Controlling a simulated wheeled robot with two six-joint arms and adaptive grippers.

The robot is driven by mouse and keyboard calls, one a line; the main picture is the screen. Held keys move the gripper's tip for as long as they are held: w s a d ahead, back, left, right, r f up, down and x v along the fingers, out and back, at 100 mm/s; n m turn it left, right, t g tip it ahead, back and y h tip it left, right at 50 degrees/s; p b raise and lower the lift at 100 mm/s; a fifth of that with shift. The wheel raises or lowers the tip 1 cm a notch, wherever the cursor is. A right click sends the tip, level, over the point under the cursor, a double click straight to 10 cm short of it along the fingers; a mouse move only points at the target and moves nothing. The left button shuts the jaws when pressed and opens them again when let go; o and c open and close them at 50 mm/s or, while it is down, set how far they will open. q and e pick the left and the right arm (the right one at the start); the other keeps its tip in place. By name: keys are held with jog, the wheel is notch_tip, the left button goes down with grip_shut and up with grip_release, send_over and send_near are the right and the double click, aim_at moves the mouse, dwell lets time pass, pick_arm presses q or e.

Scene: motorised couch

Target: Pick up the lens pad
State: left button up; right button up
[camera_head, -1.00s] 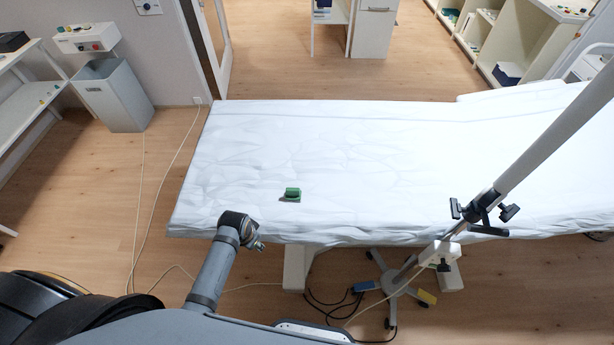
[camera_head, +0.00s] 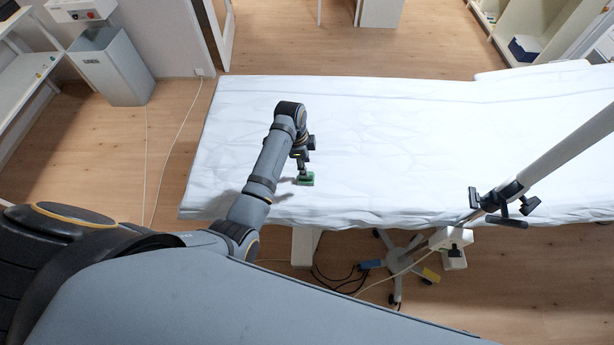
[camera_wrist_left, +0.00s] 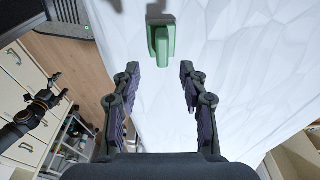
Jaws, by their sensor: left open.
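The lens pad looks like a small green block (camera_head: 305,180) lying on the white couch sheet near the couch's front edge. In the left wrist view the green pad (camera_wrist_left: 162,40) is at top centre, with a narrower raised part pointing toward my jaws. My left gripper (camera_head: 302,168) is over the couch, pointing down right at the pad and partly covering it. In the left wrist view my left gripper (camera_wrist_left: 160,72) is open and empty, its two fingers apart, with the pad just beyond the tips. A dark jointed hand, seemingly my right gripper (camera_wrist_left: 52,100), shows small at the left.
The white couch (camera_head: 430,130) is otherwise clear around the pad. A grey slanted pole with a clamp (camera_head: 500,203) stands at the couch's right front. A wheeled base and cables (camera_head: 340,280) lie on the floor below. A grey bin (camera_head: 112,68) stands at the left.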

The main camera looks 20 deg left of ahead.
pick_arm(q)
jog(key=shift+w+f, duration=0.15)
jog(key=shift+f, duration=0.65)
jog(key=f, duration=0.2)
jog(key=f+p, duration=0.1)
jog(key=f, duration=0.1)
jog(key=shift+w+d+f, duration=0.1)
jog(key=shift+d+f, duration=0.1)
jog(key=shift+f, duration=0.2)
grip_shut()
